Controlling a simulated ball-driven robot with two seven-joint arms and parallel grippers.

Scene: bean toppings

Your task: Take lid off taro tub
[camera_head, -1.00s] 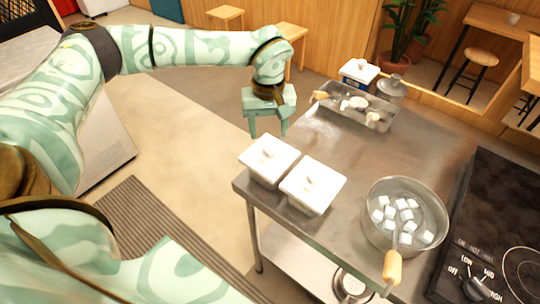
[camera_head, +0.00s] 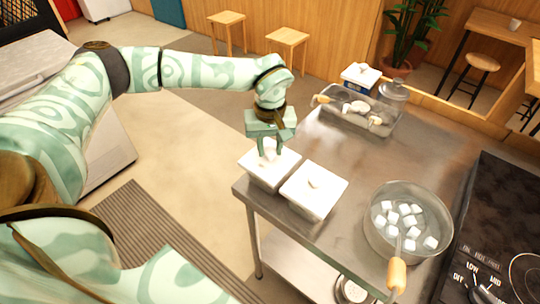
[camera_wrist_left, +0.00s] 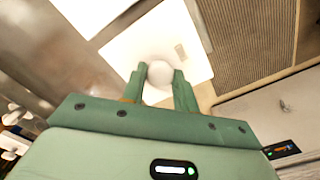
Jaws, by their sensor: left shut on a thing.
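Two white lidded tubs stand side by side at the table's near left corner: a left tub (camera_head: 262,183) and a right tub (camera_head: 309,206). I cannot tell from any label which is the taro tub. My left gripper (camera_head: 269,152) is above the left tub, its fingers pointing down and shut on the knob of its lid (camera_head: 287,162). In the left wrist view, the round white knob (camera_wrist_left: 160,72) sits between the fingertips. The lid appears seated on the tub. The right tub's lid (camera_head: 325,181) is on, partly seen in the wrist view. My right gripper is out of view.
A steel pot (camera_head: 376,239) with white cubes and a wooden-handled ladle (camera_head: 396,275) stands at the right, beside the black stove (camera_head: 500,205). A metal tray (camera_head: 340,119) with scoops and a glass jar (camera_head: 393,92) are at the back. The table's middle (camera_head: 345,150) is clear.

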